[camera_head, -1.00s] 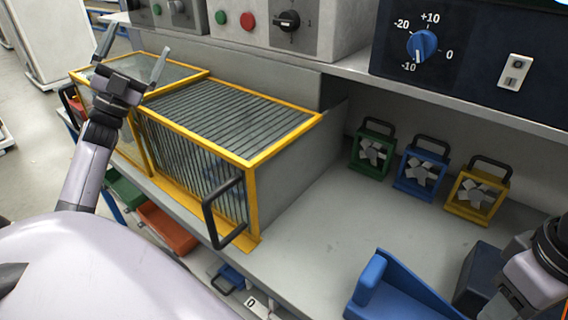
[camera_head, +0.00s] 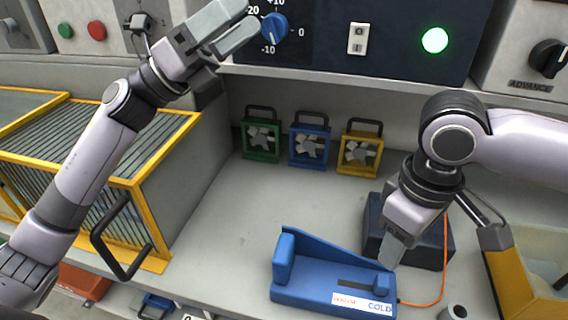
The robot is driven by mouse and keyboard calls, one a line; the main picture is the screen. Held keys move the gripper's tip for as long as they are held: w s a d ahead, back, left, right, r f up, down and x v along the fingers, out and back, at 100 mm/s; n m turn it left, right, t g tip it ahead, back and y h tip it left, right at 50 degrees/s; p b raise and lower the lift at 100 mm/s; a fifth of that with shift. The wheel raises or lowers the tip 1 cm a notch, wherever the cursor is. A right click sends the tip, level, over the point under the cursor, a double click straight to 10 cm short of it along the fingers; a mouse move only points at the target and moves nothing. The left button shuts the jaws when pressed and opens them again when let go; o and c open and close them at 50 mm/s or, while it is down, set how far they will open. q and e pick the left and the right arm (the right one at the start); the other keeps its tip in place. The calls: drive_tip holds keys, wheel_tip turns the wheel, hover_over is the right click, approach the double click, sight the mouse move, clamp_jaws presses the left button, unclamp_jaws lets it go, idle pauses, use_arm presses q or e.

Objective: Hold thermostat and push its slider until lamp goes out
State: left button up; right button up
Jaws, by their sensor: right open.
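The blue thermostat (camera_head: 290,290) lies on the bench at bottom centre, with a raised block at its left end. Its small blue slider (camera_head: 384,282) is at the right end of a dark slot, beside the COLD label; the WARM label is further left. The round lamp (camera_head: 434,40) on the dark panel glows green. My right gripper (camera_head: 394,256) is open and points down just above and behind the slider end; contact cannot be told. My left gripper (camera_head: 243,24) is raised before the panel dial, empty; its fingers overlap in view, so their opening is unclear.
A dark box (camera_head: 440,245) stands behind the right gripper, with an orange cable (camera_head: 443,270) running to the thermostat. Green, blue and yellow fans (camera_head: 310,150) line the back. A yellow-framed cage (camera_head: 130,185) is at left, a yellow-edged bin (camera_head: 508,280) at right. Bench middle is clear.

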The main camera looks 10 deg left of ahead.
use_arm(q)
drive_tip(key=s+d+f+m+g+y, duration=0.35)
drive_tip(key=d+f+g, duration=0.2)
drive_tip(key=d, duration=0.35)
drive_tip(key=s+d+f+m+g+y, duration=0.2)
drive_tip(key=s+d+f+m+g, duration=0.15)
drive_tip(key=d+g, duration=0.35)
drive_tip(key=n+y, duration=0.1)
drive_tip(key=y, duration=0.7)
hover_over(284, 247)
drive_tip(key=w+d, duration=0.3)
drive_tip(key=d, duration=0.3)
wheel_tip(284, 247, down, 12)
drive_tip(key=s+a+f+m+y, duration=0.1)
drive_tip(key=f+m+y, duration=0.1)
drive_tip(key=s+a+f+m+y, duration=0.1)
drive_tip(key=a+f+y, duration=0.1)
drive_tip(key=f+y, duration=0.1)
drive_tip(key=s+a+f+m+t+y, duration=0.1)
drive_tip(key=a+f+m+y, duration=0.1)
drive_tip(key=shift+a+f+m+y, duration=0.2)
drive_tip(key=shift+a+m+y, duration=0.05)
drive_tip(key=shift+m, duration=0.05)
drive_tip(key=shift+a+f, duration=0.2)
drive_tip(key=shift+f, duration=3.55)
